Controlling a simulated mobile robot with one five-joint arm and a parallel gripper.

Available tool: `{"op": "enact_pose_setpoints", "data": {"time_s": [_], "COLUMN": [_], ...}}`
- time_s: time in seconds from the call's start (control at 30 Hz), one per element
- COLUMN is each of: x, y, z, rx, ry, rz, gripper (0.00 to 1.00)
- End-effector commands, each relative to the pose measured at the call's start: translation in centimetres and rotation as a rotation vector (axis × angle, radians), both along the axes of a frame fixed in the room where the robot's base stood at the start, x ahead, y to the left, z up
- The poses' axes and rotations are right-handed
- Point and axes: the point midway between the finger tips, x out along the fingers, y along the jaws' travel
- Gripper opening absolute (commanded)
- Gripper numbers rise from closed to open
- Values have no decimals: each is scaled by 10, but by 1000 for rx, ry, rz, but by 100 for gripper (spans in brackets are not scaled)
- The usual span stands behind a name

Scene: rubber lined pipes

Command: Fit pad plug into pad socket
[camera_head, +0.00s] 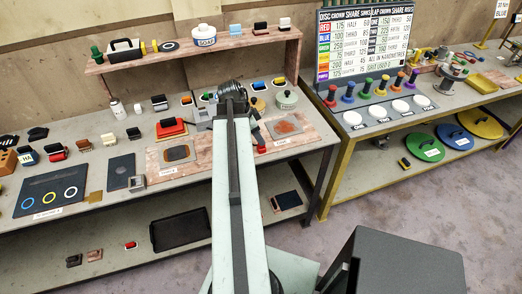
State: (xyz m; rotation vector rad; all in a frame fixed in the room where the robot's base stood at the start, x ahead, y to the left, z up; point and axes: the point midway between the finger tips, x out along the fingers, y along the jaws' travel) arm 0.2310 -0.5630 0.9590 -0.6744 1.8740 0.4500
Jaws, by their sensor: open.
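My arm reaches forward over the workbench, and my gripper (233,91) is at its far end, dark and small, above the back half of the bench. It is open; its fingertips are hard to make out, and I see nothing held. I cannot tell for sure which things are the pad plug and pad socket. A grey plate with a tan square pad (180,153) lies left of my arm. A plate with an orange patch (288,126) lies right of it. A red block with a black top (171,128) sits behind the tan pad. My arm hides part of the bench.
A raised shelf (190,47) along the back holds a white soap jar (204,36) and blocks. A dark mat with rings (50,190) lies at the left. A black tray (180,232) is on the lower shelf. A second bench at right carries a lettered board (364,42) and coloured pegs.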

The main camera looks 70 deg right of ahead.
Motion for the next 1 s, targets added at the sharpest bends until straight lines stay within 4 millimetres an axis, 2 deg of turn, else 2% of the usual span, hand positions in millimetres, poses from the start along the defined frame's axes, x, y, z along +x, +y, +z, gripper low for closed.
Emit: {"op": "enact_pose_setpoints", "data": {"time_s": [0.03,0.2,0.27,0.47,0.5,0.63,1.0], "x": [-1,-8,-10,-10,-10,-10,-10], "y": [-3,-10,-12,-12,-12,-12,-12], "z": [-13,-42,-46,-42,-42,-42,-39], "rx": [0,0,0,0,0,0,0], "ry": [0,0,0,0,0,0,0], "rz": [0,1,0,2,2,2,3], "gripper": [41,41,41,41,35,0,0]}}
